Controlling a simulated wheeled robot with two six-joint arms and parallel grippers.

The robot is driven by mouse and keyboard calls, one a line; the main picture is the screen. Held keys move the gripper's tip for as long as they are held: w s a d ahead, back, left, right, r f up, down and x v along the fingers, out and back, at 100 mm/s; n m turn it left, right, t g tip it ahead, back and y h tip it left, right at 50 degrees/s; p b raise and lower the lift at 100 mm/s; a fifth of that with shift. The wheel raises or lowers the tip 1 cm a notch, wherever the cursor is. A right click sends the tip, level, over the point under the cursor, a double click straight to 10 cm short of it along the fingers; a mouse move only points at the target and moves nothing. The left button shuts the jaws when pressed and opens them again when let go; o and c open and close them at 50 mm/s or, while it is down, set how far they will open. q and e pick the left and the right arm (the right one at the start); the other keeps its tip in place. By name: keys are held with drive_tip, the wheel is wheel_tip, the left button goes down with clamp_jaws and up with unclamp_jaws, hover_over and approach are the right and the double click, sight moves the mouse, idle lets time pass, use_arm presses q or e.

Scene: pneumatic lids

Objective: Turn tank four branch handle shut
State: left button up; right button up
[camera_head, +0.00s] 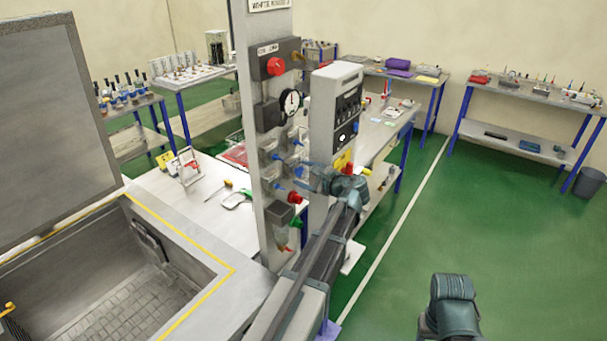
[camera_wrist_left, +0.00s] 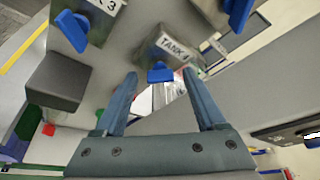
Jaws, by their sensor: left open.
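In the left wrist view, the block labelled TANK 4 (camera_wrist_left: 174,46) carries a small blue handle (camera_wrist_left: 160,75) just below its label. My left gripper (camera_wrist_left: 160,86) is open, with one finger on each side of that handle. No contact between fingers and handle can be made out.
The block labelled 3 with its blue handle (camera_wrist_left: 70,30) is close by on the left. Another blue handle (camera_wrist_left: 238,14) is at the upper right. In the head view, a grey control box (camera_head: 328,110) stands beside the column, and a red knob (camera_head: 275,66) is higher up.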

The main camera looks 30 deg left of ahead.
use_arm(q)
drive_tip(key=p+v, duration=0.3)
drive_tip(key=v, duration=1)
drive_tip(key=shift+s+d, duration=0.2)
use_arm(e)
wheel_tip(320, 180, up, 4)
drive_tip(key=shift+f, duration=0.15)
use_arm(q)
drive_tip(key=shift+r, duration=0.1)
drive_tip(key=s+d+f+n+g+h+b, duration=0.1)
drive_tip(key=s+d+f+n+h+b, duration=0.2)
drive_tip(key=f, duration=0.4)
drive_tip(key=s+d+f+h+b, duration=0.2)
drive_tip(key=s+d+f+b, duration=0.15)
drive_tip(key=d+f, duration=0.2)
drive_tip(key=s+d+f+n+g+h+b, duration=0.1)
drive_tip(key=s+d+f+n+h+b, duration=0.2)
drive_tip(key=f, duration=0.5)
drive_tip(key=s+d+f+n+g+h+b, duration=0.3)
drive_tip(key=s+d+f+h+b, duration=0.1)
drive_tip(key=s+d+f, duration=0.6)
drive_tip(key=s+d, duration=0.2)
drive_tip(key=d, duration=0.1)
drive_tip(key=shift+s+h+b, duration=0.3)
drive_tip(key=shift+h, duration=0.1)
use_arm(e)
wheel_tip(320, 180, down, 15)
drive_tip(key=shift+r, duration=0.2)
use_arm(q)
drive_tip(key=shift+d, duration=0.1)
